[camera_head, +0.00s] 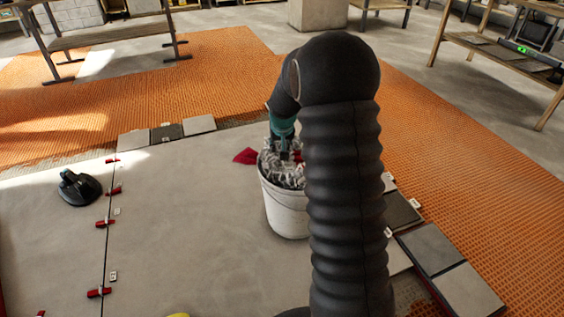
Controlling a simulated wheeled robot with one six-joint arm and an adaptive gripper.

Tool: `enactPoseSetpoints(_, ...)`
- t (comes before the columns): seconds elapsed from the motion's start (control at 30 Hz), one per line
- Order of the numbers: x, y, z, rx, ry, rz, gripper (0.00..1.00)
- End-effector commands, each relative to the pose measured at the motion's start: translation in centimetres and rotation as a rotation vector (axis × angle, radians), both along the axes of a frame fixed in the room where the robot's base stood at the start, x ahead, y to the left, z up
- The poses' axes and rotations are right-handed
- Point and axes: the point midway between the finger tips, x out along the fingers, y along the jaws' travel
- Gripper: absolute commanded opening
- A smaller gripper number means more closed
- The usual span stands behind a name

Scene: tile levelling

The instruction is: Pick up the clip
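A white bucket (286,213) stands on the large grey tiles and is heaped with pale clips (285,176). My gripper (285,153) points down at the top of the heap, inside the bucket's rim. Its fingertips are small and partly lost among the clips, so I cannot tell whether it is open, shut or holding a clip. My dark arm hides the bucket's right side. Small pale clips also show at the tile seam, one at the front (113,276) and one farther back (116,211).
Red wedges (104,223) sit along the seam on the left. A red piece (246,156) shows at the bucket's left rim. A black suction lifter (79,188) stands on the left tile. Small tile samples (430,248) lie at the right. Tables (110,35) stand behind the orange mat (215,70).

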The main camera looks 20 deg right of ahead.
Motion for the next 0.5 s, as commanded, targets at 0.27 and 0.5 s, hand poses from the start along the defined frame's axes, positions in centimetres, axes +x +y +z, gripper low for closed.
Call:
enactPoseSetpoints(0.27,1.7,-1.1,-2.8,0.003,0.007,-0.015,0.34)
enactPoseSetpoints(0.5,3.2,-1.5,-6.7,0.003,0.008,-0.015,0.34)
